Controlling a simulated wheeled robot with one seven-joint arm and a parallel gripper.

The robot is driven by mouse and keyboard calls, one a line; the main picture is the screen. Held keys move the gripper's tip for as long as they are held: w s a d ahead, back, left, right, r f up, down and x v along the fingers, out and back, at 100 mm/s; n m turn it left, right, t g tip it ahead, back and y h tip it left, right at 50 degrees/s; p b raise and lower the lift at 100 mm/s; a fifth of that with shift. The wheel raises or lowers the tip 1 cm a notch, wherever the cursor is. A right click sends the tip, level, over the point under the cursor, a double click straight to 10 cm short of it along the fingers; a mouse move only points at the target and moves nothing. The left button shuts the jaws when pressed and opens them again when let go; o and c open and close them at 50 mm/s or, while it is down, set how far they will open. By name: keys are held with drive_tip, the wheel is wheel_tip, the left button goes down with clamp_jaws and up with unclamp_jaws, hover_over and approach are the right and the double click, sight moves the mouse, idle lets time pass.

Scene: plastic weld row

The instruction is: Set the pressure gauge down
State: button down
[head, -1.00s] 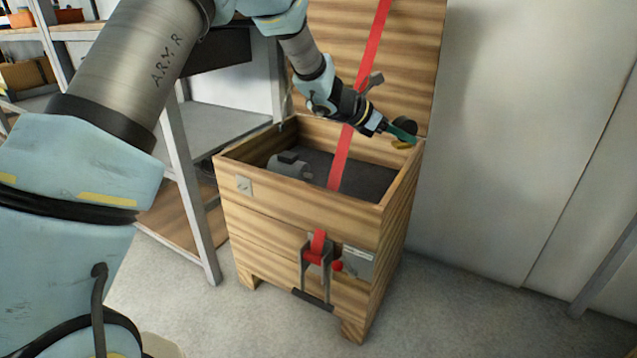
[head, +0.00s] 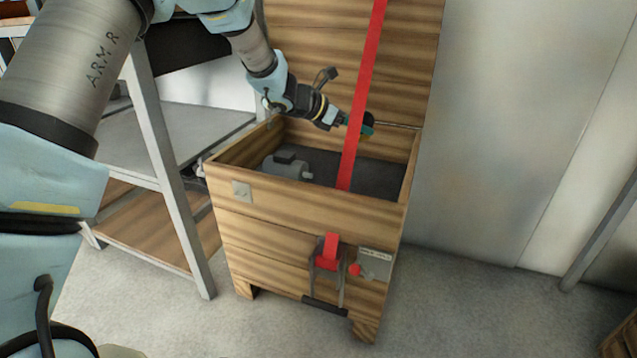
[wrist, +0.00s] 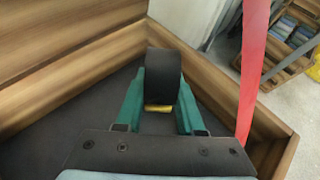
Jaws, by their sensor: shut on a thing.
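My gripper (wrist: 160,100) has green fingers and is shut on the pressure gauge (wrist: 163,75), a dark round body with a yellow part under it in the wrist view. In the head view the gauge (head: 369,126) is a dark disc at the tip of my gripper (head: 357,124), partly behind the red strap. The gripper is over the open wooden crate (head: 300,204), near its back wall and to the right of its middle. In the wrist view the crate's dark floor (wrist: 55,125) lies below the gauge. I see no contact between gauge and crate.
A grey motor-like part (head: 285,165) sits inside the crate at the left. A red strap (head: 358,110) runs from the raised lid (head: 410,50) down into the crate, close to my gripper. A metal-framed shelf (head: 165,170) stands left of the crate.

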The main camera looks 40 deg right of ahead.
sight(354, 188)
wheel_tip(354, 188, down, 15)
drive_tip(key=b, duration=0.5)
drive_tip(key=shift+w+f, duration=0.1)
drive_tip(key=shift+f, duration=0.05)
drive_tip(key=shift+c, duration=2.2)
unclamp_jaws()
drive_tip(key=shift+a, duration=0.1)
drive_tip(key=p+v, duration=0.2)
drive_tip(key=v, duration=1)
